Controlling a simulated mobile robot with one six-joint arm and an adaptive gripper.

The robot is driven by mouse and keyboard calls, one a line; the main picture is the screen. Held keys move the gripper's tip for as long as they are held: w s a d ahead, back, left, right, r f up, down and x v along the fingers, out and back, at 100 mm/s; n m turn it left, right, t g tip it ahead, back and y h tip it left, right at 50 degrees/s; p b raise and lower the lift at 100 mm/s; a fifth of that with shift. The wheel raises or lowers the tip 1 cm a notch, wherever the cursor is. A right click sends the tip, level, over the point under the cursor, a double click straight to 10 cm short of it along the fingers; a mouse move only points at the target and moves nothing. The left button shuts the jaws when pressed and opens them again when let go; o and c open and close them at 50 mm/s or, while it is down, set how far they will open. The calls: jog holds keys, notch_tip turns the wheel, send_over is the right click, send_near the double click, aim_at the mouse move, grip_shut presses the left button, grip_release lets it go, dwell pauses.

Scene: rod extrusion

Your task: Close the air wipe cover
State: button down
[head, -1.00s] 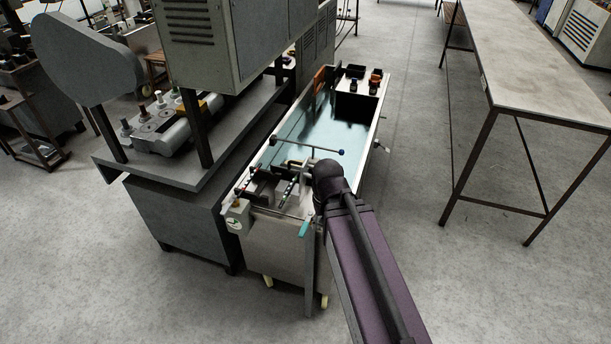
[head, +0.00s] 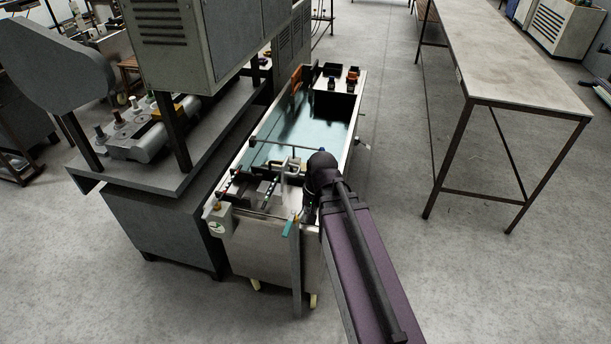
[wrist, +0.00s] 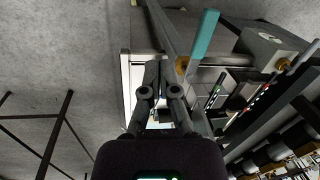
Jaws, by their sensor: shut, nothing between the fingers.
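The air wipe sits among the small fittings (head: 262,188) at the near end of the water trough. I cannot tell its cover apart from the parts around it. A teal handle (head: 290,228) stands at the trough's near end, and it also shows in the wrist view (wrist: 204,36). My gripper (wrist: 161,66) is shut and empty. In the wrist view it points over the trough's near end, with the teal handle to the right of its tips. In the head view my wrist and arm largely hide it at the trough's near right corner.
The long trough (head: 357,112) holds water and has dark boxes at its far end. A grey machine cabinet (head: 165,235) stands close on the left. A long table (head: 510,60) is on the right, with bare floor between it and the trough.

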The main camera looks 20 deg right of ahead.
jog(key=w+d+m+t+y+b, duration=0.3)
jog(key=w+d+m, duration=0.3)
jog(key=d+m, duration=0.2)
jog(key=w+d+r+m+t+y+b, duration=0.1)
jog(key=w+d+m+t+y+b, duration=0.2)
jog(key=w+d+m, duration=0.4)
jog(key=d+m+y+b, duration=0.1)
jog(key=m+y, duration=0.1)
jog(key=m, duration=0.3)
jog(key=shift+r+m, duration=0.25)
jog(key=shift+m, duration=0.05)
jog(key=shift+w, duration=0.15)
jog(key=w+a+f+b, duration=0.3)
jog(key=w+a, duration=0.3)
jog(key=a, duration=0.4)
jog(key=shift+w+a+f+b, duration=0.3)
jog(key=shift+a+f+b, duration=0.05)
jog(key=shift+a+b, duration=0.1)
jog(key=shift+d+r, duration=0.1)
jog(key=shift+d, duration=0.1)
